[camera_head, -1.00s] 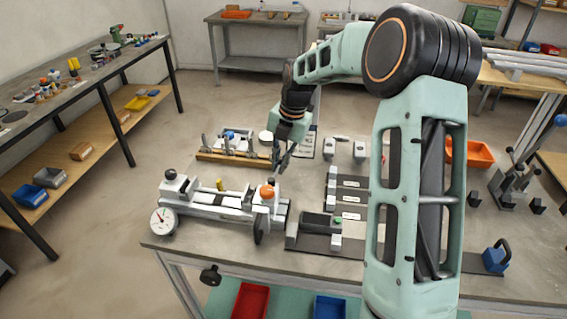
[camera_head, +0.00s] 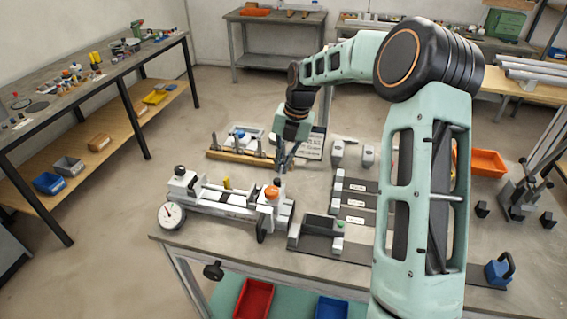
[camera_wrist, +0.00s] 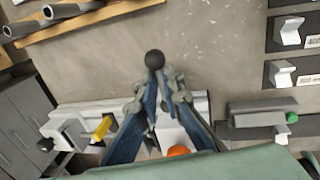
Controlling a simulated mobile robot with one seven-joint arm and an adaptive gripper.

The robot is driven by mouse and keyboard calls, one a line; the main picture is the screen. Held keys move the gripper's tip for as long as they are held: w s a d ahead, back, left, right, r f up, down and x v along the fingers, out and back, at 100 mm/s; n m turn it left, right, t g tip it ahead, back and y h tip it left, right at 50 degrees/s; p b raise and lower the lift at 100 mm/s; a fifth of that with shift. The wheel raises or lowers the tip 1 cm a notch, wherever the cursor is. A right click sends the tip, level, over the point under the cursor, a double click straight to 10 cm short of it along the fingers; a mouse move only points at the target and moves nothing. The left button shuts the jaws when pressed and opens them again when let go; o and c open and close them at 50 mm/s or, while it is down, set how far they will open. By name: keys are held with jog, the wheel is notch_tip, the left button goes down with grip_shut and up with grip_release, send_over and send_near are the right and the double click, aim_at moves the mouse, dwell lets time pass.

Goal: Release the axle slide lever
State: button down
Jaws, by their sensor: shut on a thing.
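The frame jig (camera_head: 215,198) is a long light-grey fixture with rails at the front left of the bench. An orange knob (camera_head: 272,192) tops its right end; it also shows in the wrist view (camera_wrist: 179,151). A lever with a black ball knob (camera_wrist: 154,59) stands between my fingertips in the wrist view, apparently the axle slide lever. My gripper (camera_wrist: 160,84) is shut on it just below the ball. In the head view my gripper (camera_head: 283,166) points down just behind the orange knob, and the lever there is too small to make out.
A round dial gauge (camera_head: 171,215) sits at the jig's left end, near another black knob (camera_head: 180,170). A yellow piece (camera_head: 227,183) stands mid-jig. A wooden rack (camera_head: 240,158) lies behind.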

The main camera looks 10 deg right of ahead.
dwell(0.3)
jog(key=c, duration=2.1)
grip_release()
jog(key=r, duration=0.4)
jog(key=d+r, duration=0.1)
jog(key=r, duration=0.3)
jog(key=d+r, duration=0.1)
jog(key=r, duration=0.3)
jog(key=shift+s, duration=0.4)
jog(key=shift+s+f, duration=0.1)
jog(key=shift+f, duration=0.05)
